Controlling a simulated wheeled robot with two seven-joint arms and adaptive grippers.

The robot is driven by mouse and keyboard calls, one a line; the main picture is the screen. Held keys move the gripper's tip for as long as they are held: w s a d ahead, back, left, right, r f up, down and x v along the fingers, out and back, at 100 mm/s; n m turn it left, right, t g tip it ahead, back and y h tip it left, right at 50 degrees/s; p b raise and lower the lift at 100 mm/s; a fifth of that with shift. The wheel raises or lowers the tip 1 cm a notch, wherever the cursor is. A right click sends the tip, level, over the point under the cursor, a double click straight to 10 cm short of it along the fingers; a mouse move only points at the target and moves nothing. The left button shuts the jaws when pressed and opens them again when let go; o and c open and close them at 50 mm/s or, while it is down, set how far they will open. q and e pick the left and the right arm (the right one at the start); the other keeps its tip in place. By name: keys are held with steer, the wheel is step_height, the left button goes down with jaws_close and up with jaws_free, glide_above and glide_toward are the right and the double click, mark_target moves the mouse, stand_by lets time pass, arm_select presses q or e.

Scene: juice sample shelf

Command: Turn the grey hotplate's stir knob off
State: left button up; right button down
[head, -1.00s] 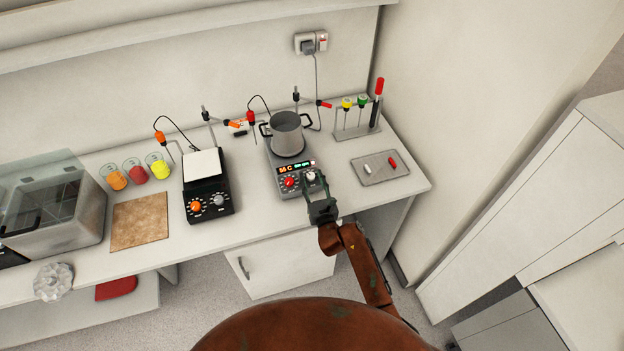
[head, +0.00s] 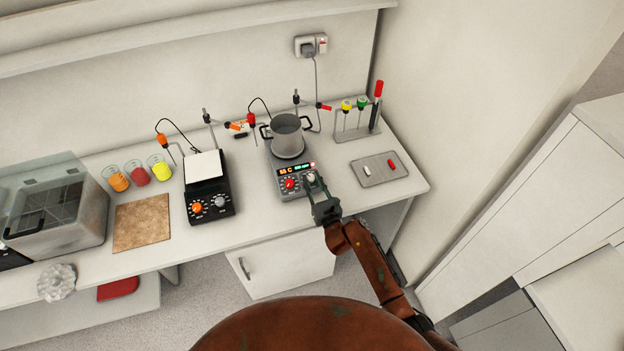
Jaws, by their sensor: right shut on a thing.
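The grey hotplate (head: 292,194) stands on the bench with a grey pot (head: 286,136) on its top. Its front panel has a lit display (head: 296,169) and a red knob (head: 290,184) at left. The pale stir knob (head: 311,177) at right is mostly covered by my right gripper (head: 314,183). That gripper reaches in from the lower right and is shut on the stir knob. The knob's exact pointer angle is hidden. My left gripper is not in view.
A black hotplate (head: 208,204) stands to the left, with beakers (head: 137,171) and a brown mat (head: 141,221) beyond it. A grey tray (head: 366,176) with two stir bars lies right of the gripper. A rack (head: 355,132) stands behind the tray.

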steer(key=n+y, duration=0.1)
steer(key=n+g+y+p, duration=0.1)
steer(key=n+y+p, duration=0.1)
steer(key=shift+w+d+r+g, duration=0.15)
steer(key=shift+d+r+g, duration=0.1)
steer(key=shift+g, duration=0.15)
steer(key=shift+d+f+n+g+y, duration=0.1)
steer(key=shift+f+n+g+y, duration=0.1)
steer(key=shift+n+g+y, duration=0.85)
steer(key=shift+w+n+g+y, duration=0.1)
steer(key=shift+n+g+y, duration=0.15)
steer(key=shift+n+y, duration=0.3)
steer(key=shift+f+n+g+y+b, duration=0.15)
steer(key=shift+n+g+y+b, duration=0.2)
steer(key=shift+n+g, duration=0.25)
steer(key=n+g+y+b, duration=0.1)
steer(key=n+g+b, duration=0.1)
steer(key=n+g+y+b, duration=0.1)
steer(key=n+g+b, duration=0.1)
steer(key=b, duration=0.1)
steer(key=shift+w+d+f, duration=0.1)
steer(key=shift+w+d, duration=0.05)
steer(key=shift+w, duration=0.05)
steer(key=shift+r+n+g+y+b, duration=0.25)
steer(key=shift+n+g+b, duration=0.75)
steer(key=shift+g+b, duration=0.25)
steer(key=c, duration=1.6)
jaws_free()
steer(key=shift+d, duration=0.1)
